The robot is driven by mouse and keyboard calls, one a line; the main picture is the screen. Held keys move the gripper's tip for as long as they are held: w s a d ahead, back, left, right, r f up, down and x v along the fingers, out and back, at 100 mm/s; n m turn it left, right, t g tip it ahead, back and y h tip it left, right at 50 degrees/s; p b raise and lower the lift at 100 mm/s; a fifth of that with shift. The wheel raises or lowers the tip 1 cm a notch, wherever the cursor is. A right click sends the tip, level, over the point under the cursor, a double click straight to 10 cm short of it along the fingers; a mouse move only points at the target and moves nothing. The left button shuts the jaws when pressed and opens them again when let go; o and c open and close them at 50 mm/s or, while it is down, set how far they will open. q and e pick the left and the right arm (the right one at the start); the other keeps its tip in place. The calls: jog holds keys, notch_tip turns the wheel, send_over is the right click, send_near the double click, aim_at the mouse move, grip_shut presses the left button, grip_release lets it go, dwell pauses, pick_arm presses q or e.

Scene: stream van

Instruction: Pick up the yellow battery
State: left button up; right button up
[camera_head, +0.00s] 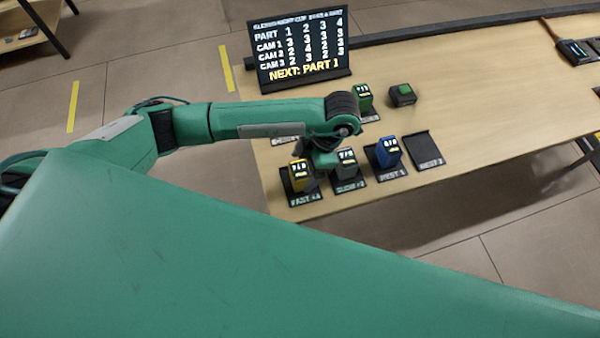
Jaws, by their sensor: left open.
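The yellow battery (300,178) stands upright on a dark label plate at the left end of the front row on the wooden table. My left gripper (318,164) is open and points down just right of the yellow battery's top, between it and the grey battery (347,163). The gripper hides part of the yellow battery's right side. I cannot tell whether the fingers touch it or straddle it. My right gripper is not in view.
A blue battery (388,153) stands right of the grey one, then an empty dark plate (423,149). A green battery (364,97) and a green-button box (403,95) sit behind. A black scoreboard (298,55) stands at the back. The table's right half (500,110) is mostly clear.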

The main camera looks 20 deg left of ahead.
aim_at(300, 169)
pick_arm(q)
jog(key=shift+p+x, duration=0.35)
jog(key=shift+x, duration=1.65)
jog(key=shift+w+a, duration=0.15)
jog(key=shift+a, duration=0.05)
jog(key=shift+c, duration=0.2)
jog(key=c, duration=1.1)
jog(key=shift+c, duration=0.7)
jog(key=shift+r, duration=0.15)
